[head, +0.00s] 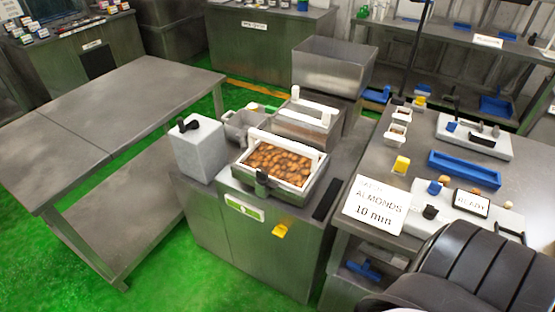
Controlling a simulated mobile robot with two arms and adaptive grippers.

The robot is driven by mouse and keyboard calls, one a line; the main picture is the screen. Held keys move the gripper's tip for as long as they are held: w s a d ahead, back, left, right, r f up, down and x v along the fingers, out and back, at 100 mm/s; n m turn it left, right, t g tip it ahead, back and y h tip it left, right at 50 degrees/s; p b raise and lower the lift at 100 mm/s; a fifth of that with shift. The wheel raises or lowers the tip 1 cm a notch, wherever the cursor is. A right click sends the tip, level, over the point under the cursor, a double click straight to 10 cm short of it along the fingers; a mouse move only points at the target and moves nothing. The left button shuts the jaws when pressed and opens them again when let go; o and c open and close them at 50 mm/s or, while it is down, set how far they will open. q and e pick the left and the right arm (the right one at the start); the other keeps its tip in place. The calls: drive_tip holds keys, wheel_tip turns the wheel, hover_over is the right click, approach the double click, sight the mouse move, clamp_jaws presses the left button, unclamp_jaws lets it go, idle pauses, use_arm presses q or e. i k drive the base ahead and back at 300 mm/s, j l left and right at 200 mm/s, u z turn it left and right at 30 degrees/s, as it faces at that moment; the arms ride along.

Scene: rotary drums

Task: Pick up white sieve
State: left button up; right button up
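A white-framed sieve (258,137) with a raised white bar at its back sits in the top of a steel machine (262,240). Brown almonds (280,163) fill it. A second white frame with a handle bar (313,104) sits on a steel bin just behind it; I cannot tell which one is the named white sieve. Neither gripper is in view. A dark rounded part of mine fills the lower right corner and hides part of the right bench.
An empty steel table (140,90) stands on the left. A white box with a black knob (200,148) stands beside the sieve. The right bench holds an "ALMONDS 10 mm" sign (375,205), a blue tray (464,168) and a "READY" display (471,203). Green floor is clear between table and machine.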

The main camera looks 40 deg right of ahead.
sight(293, 165)
drive_tip(key=z, duration=4.2)
drive_tip(key=j+u, duration=0.15)
drive_tip(key=u, duration=2.8)
drive_tip(key=i+j+z, duration=0.1)
drive_tip(key=j, duration=0.25)
drive_tip(key=i+j+z, duration=0.15)
drive_tip(key=j, duration=0.25)
drive_tip(key=i+j+z, duration=0.1)
drive_tip(key=j, duration=0.25)
drive_tip(key=i+j+z, duration=0.15)
drive_tip(key=j, duration=0.25)
drive_tip(key=i+j+z, duration=0.1)
drive_tip(key=j, duration=0.35)
